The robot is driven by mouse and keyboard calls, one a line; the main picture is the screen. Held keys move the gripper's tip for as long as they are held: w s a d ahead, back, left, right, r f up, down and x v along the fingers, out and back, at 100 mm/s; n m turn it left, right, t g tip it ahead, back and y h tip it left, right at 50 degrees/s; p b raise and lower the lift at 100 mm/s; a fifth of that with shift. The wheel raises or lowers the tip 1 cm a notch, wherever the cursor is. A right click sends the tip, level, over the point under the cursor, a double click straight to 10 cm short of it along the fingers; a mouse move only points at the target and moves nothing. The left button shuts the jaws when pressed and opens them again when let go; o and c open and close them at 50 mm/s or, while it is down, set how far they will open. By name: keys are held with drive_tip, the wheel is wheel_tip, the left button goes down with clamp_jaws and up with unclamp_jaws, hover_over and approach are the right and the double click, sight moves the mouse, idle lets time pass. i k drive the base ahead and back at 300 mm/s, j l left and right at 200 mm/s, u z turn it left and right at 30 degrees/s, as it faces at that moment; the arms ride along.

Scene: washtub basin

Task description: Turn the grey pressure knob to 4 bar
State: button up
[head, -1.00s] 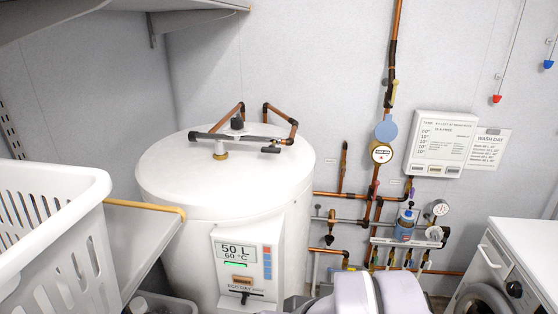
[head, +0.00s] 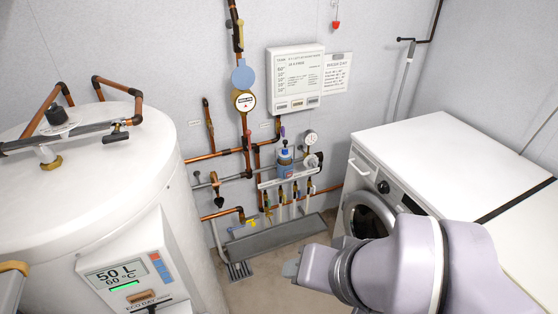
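A small round pressure gauge (head: 310,138) with a white dial sits on the pipework at the back wall; its reading is too small to make out. Just below it is a pale grey round part (head: 312,160), which looks like the pressure knob; its marks cannot be read. A blue-bodied fitting (head: 285,162) with a dark top stands left of it. My gripper (head: 291,269) shows only as a small grey end at the lower middle, nearer to me and well apart from the pipework. Its fingers are not clear, so I cannot tell whether it is open.
A white tank (head: 105,190) with a display stands at left. A white washing machine (head: 450,165) stands at right. A grey floor channel (head: 275,238) runs below the pipework. Several small valves (head: 282,194) hang under the manifold. Some floor between tank and washer is clear.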

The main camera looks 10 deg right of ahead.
sight(312, 163)
drive_tip(key=i+l+z, duration=0.35)
drive_tip(key=i, duration=0.5)
drive_tip(key=i+z, duration=0.35)
drive_tip(key=i, duration=0.45)
